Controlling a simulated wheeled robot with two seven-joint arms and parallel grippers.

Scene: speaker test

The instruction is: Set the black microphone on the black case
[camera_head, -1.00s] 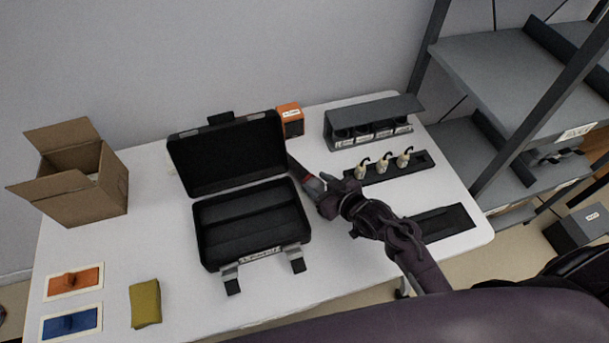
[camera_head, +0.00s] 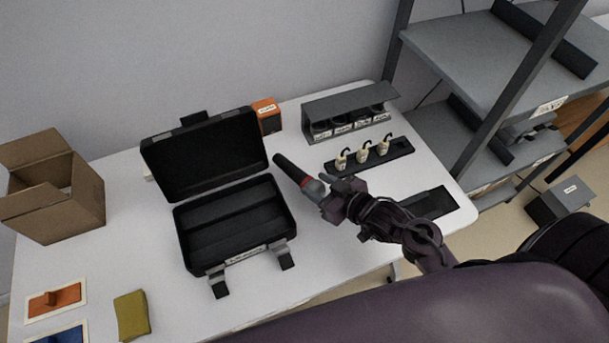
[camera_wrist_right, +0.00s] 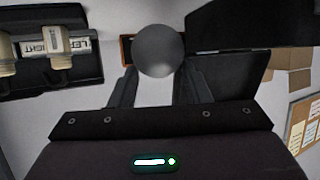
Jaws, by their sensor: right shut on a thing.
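The black microphone (camera_head: 292,171) has a dark handle, a red band and a grey head. My right gripper (camera_head: 327,190) is shut on its head end, and the handle points up and left, beside the right edge of the open case. The round grey head also shows between the fingers of my right gripper (camera_wrist_right: 158,85) in the right wrist view. The black case (camera_head: 235,222) lies open on the table, its lid (camera_head: 205,155) raised at the back. Its long compartments look empty. My left gripper is not in view.
A white table (camera_head: 140,215) carries a cardboard box (camera_head: 75,212), an orange box (camera_head: 267,117), a grey holder rack (camera_head: 350,108), a black tray (camera_head: 401,149) with several small cream items, a flat black tray (camera_head: 432,203) and a yellow-green sponge (camera_head: 131,315). Grey shelves (camera_head: 480,60) stand at right.

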